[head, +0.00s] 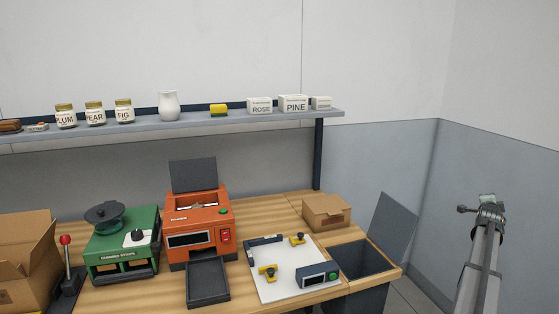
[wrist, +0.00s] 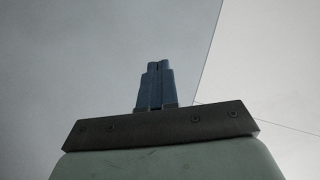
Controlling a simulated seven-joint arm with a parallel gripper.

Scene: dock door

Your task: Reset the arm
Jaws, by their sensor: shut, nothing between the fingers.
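My gripper (wrist: 157,66) shows in the wrist view with its two blue fingers together and nothing between them. It points at bare grey and white wall. In the head view my arm stands raised at the right, apart from the bench, and the fingers are too small to make out there. Nothing touches my gripper in either view.
The wooden bench (head: 120,297) holds a green machine (head: 124,243), an orange machine (head: 198,222), a white board (head: 270,255) and cardboard boxes (head: 326,212). A shelf (head: 200,123) with jars and cartons runs above. A dark open bin (head: 365,261) stands at the bench's right end.

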